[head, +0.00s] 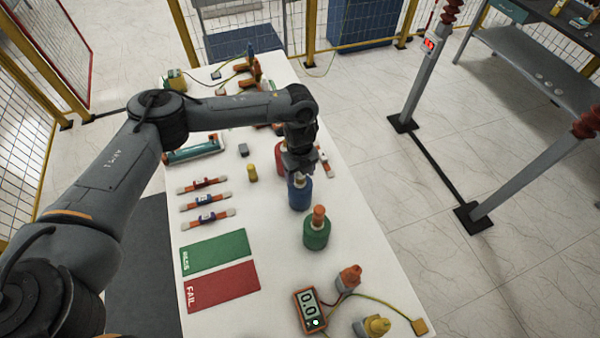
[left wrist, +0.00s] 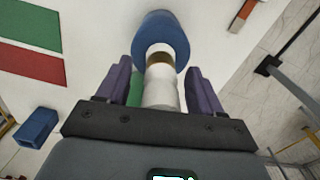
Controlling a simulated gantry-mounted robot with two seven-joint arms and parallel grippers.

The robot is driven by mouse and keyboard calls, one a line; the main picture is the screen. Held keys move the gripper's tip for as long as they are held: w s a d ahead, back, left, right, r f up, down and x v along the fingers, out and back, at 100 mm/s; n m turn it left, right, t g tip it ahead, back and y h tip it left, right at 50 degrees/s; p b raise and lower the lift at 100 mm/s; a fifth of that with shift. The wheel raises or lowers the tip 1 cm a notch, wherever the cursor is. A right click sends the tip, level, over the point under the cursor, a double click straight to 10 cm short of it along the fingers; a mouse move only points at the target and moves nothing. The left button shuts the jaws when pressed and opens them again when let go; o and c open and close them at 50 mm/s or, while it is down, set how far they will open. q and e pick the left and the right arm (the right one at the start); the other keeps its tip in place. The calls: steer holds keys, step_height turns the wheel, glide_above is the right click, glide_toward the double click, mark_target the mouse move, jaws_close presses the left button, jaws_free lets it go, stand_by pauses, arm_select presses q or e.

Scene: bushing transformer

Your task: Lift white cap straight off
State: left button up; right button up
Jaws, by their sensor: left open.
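A blue bottle (head: 299,195) stands upright on the white table, under my left gripper (head: 299,165). In the left wrist view, the blue bottle (left wrist: 165,22) shows with a pale neck, a brownish band and a white cap (left wrist: 160,92). My left gripper (left wrist: 162,82) is open, with its purple fingers on either side of the white cap. Gaps show between the fingers and the cap. In the head view the cap is mostly hidden by the gripper. My right gripper is not in view.
A green bottle (head: 316,236) with an orange top stands in front, and a red bottle (head: 281,160) close behind. A small yellow object (head: 252,173) stands to the left. Green (head: 215,253) and red FAIL (head: 222,288) mats and a meter (head: 310,311) lie nearer the front.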

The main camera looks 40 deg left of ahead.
arm_select(q)
steer(key=c, duration=1.1)
steer(key=shift+r, duration=0.2)
steer(key=shift+r, duration=0.6)
step_height(320, 180, up, 2)
steer(key=shift+w+r+b, duration=0.1)
steer(key=shift+r+b, duration=0.05)
steer(key=shift+b, duration=0.4)
steer(key=shift+s+d+r+p, duration=0.25)
steer(key=shift+d+r+p, duration=0.1)
steer(key=shift+d+r, duration=0.4)
steer(key=s+d+r+p, duration=0.4)
steer(key=d+r+p, duration=0.4)
steer(key=r, duration=0.4)
steer(key=shift+d+r+p, duration=0.35)
steer(key=shift+d+p, duration=0.05)
steer(key=shift+d, duration=0.3)
